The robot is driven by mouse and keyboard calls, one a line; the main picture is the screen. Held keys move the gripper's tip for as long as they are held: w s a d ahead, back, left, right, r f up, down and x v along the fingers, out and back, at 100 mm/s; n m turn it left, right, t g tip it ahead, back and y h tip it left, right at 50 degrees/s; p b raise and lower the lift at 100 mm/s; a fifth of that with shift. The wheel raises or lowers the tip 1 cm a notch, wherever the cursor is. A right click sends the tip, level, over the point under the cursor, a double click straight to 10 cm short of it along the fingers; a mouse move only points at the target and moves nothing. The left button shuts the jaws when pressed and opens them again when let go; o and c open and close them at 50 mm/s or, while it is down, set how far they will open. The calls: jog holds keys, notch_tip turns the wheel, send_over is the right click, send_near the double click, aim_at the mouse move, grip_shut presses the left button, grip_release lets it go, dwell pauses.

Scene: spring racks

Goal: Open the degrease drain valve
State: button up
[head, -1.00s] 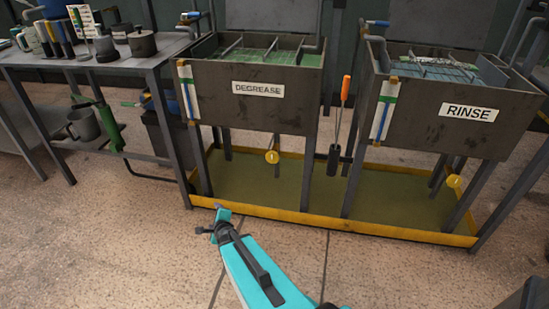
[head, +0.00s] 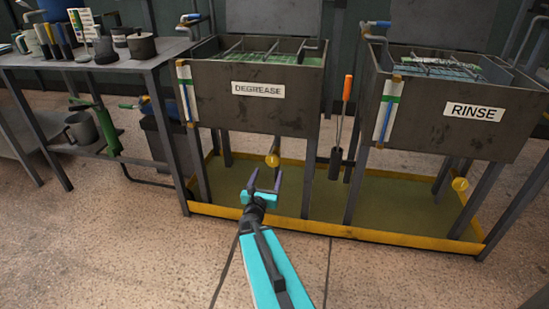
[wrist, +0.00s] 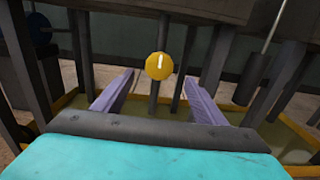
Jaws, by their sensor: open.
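The degrease tank (head: 222,92) stands on legs at the middle, with a white DEGREASE label on its front. Its drain valve (head: 272,160) is a round yellow knob below the tank. In the wrist view the yellow knob (wrist: 159,66) faces me with a white upright mark on it. My gripper (head: 265,180) is open and empty, in front of and a little below the knob in the head view. In the wrist view the knob lies between and beyond the two fingers (wrist: 158,93), apart from both.
The rinse tank (head: 430,118) stands to the right with a similar yellow knob (head: 460,184). A yellow-edged tray (head: 340,233) lies under both tanks. A brush with an orange handle (head: 347,88) hangs between them. A cluttered bench (head: 110,62) is at left; floor in front is clear.

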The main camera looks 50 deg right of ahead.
aim_at(273, 159)
jog(key=shift+w+d+f+b, duration=0.25)
jog(key=shift+d+b, duration=0.1)
jog(key=shift+b, duration=0.7)
jog(key=shift+w+d+b, duration=0.2)
jog(key=shift+d+b, duration=0.1)
jog(key=shift+b, duration=0.55)
jog(key=b, duration=0.1)
jog(key=d+b, duration=0.1)
jog(key=b, duration=0.1)
jog(key=shift+w+r, duration=0.1)
jog(key=shift+w, duration=0.2)
jog(key=b+x, duration=0.1)
jog(key=x, duration=1)
jog(key=shift+r+b, duration=0.15)
jog(key=shift+b, duration=0.25)
jog(key=c, duration=1)
